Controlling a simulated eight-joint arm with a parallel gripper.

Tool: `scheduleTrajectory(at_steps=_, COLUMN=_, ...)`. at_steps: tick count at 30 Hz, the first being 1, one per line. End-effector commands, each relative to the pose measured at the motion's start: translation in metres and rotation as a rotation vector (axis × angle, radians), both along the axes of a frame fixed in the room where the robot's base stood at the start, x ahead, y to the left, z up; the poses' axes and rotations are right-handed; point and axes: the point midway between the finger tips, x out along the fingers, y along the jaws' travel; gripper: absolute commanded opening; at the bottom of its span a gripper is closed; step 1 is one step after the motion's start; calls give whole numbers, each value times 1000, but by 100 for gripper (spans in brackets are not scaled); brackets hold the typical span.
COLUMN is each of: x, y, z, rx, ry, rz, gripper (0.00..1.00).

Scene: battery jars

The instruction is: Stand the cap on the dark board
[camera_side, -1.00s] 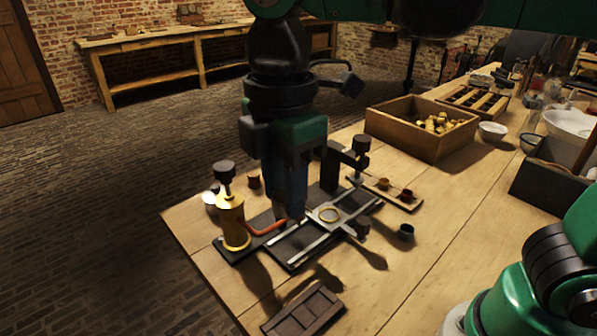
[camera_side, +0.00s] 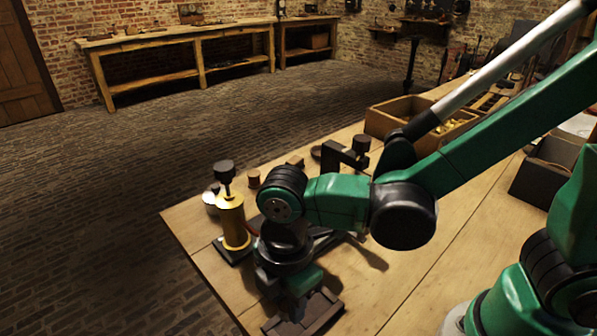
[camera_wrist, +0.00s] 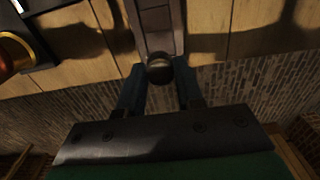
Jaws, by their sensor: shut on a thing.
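The dark board (camera_side: 328,318) lies near the front edge of the bench, mostly covered by my gripper in the side view. In the wrist view the board (camera_wrist: 155,20) runs up from between my fingers, with shallow recesses. My gripper (camera_wrist: 159,82) is shut on the cap (camera_wrist: 160,70), a small dark round piece between the two blue fingertips. The cap is over the near end of the board; I cannot tell whether it touches. In the side view the cap is hidden under my gripper.
A brass cylinder (camera_side: 232,222) with a dark knob stands left of my gripper. A black bracket (camera_side: 345,156) stands behind my arm. A wooden box (camera_side: 388,119) with brass pieces is further back. Bare bench lies right of the board.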

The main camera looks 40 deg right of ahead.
Motion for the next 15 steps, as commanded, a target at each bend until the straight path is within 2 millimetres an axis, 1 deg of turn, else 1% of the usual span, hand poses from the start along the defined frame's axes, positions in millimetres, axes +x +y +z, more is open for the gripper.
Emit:
scheduleTrajectory(at_steps=5, x=0, y=0, z=-11, rx=0, ry=0, rz=0, gripper=0)
scheduleTrajectory(at_steps=12, x=0, y=0, z=-39, rx=0, ry=0, rz=0, gripper=0)
scheduleTrajectory(at_steps=15, x=0, y=0, z=-44, rx=0, ry=0, rz=0, gripper=0)
